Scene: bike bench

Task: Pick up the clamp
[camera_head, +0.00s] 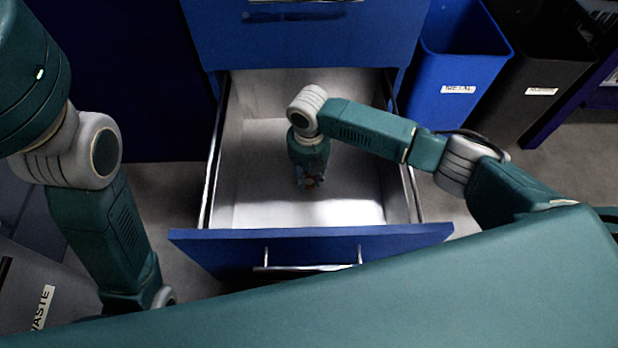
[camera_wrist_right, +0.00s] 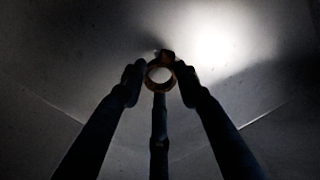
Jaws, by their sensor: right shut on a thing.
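The clamp (camera_wrist_right: 160,86) is a small ring-shaped piece, orange-brown around a bright opening, in the right wrist view. My right gripper (camera_wrist_right: 160,80) has its fingers around it, one on each side and one below, and is shut on it. In the head view my right gripper (camera_head: 309,181) points down inside the open drawer (camera_head: 250,215). Only a small brownish bit of the clamp (camera_head: 310,182) shows there, between the fingertips. I cannot tell whether the clamp touches the drawer floor. My left arm comes in at the left of the head view; its gripper is not in view.
The blue drawer front has a metal handle (camera_head: 308,267). The drawer walls stand around my right gripper, and the rest of its floor looks empty. A blue metal bin (camera_head: 458,70) and a dark bin (camera_head: 535,75) stand at the right. A grey waste bin (camera_head: 45,290) is at lower left.

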